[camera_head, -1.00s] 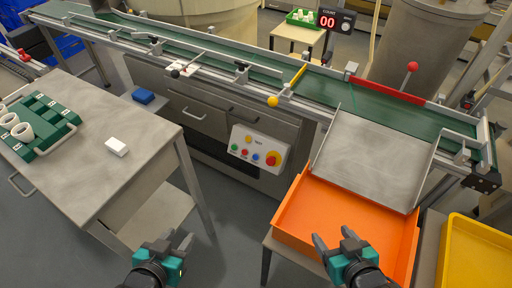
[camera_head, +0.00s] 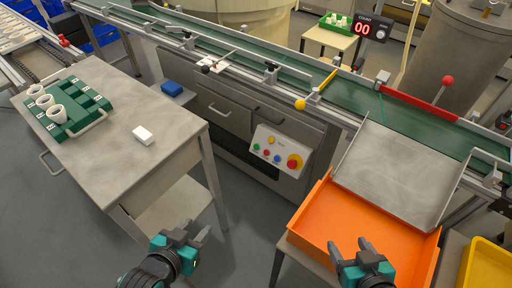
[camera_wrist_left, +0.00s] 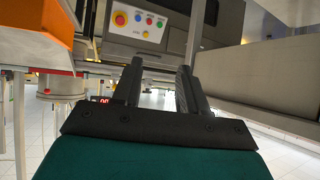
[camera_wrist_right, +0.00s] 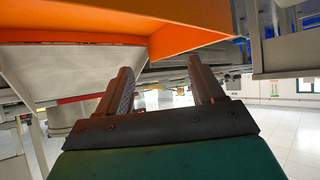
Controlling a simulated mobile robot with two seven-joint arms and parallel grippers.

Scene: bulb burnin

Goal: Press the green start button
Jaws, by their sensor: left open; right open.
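The green start button (camera_head: 257,146) is the leftmost small button on a pale control panel (camera_head: 284,143) on the front of the machine under the conveyor. The panel also carries red, blue and yellow buttons and a large red knob (camera_head: 294,163) on yellow. The left wrist view shows the panel upside down, with the green button (camera_wrist_left: 160,23) beyond the fingers. My left gripper (camera_head: 190,234) is open and empty, low in front of the panel and well apart from it. My right gripper (camera_head: 350,247) is open and empty by the orange tray.
An orange tray (camera_head: 318,222) stands on a stand right of the panel, below a metal chute (camera_head: 400,170). Open floor lies between table and tray stand.

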